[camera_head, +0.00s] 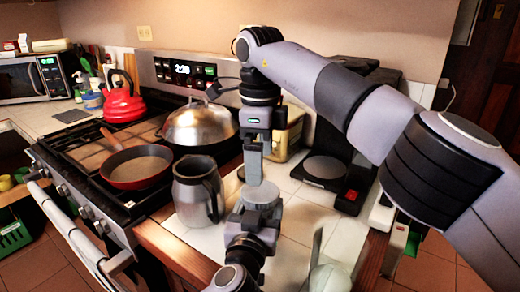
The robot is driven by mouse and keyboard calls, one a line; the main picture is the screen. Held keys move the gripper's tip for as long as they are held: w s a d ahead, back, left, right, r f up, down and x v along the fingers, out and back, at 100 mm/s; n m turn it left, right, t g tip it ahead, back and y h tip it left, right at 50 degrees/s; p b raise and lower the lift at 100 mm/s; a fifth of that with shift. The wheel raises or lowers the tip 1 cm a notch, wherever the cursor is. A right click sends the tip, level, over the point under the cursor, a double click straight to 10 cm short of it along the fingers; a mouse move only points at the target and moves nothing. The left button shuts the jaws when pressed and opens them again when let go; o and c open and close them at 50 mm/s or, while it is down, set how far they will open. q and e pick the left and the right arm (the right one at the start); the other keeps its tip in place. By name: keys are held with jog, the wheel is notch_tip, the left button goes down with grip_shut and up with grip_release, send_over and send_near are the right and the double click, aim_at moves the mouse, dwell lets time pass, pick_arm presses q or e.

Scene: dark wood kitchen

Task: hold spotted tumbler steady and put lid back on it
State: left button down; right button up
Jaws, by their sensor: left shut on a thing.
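My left gripper (257,214) comes up from the bottom over the pale counter. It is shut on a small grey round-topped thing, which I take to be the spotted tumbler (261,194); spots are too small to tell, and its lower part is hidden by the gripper. My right gripper (254,178) points down just above the round top, its fingertips close to it. I cannot tell whether the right fingers touch the top or hold anything. I cannot make out the lid as a separate piece.
A grey metal jug (198,190) stands left of my grippers, close by. A black coffee machine (337,150) is to the right. The stove holds a red pan (138,167), a domed lidded pan (199,125) and a red kettle (122,100). A whitish object (328,272) is at the front.

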aim_at(260, 191)
notch_tip(260, 191, down, 7)
jog(key=shift+r, duration=0.1)
dwell(0.4)
jog(key=c, duration=1)
jog(key=m, duration=0.8)
jog(key=shift+m, duration=0.3)
jog(key=o, duration=1)
notch_tip(260, 191, up, 8)
jog(key=shift+f, duration=0.25)
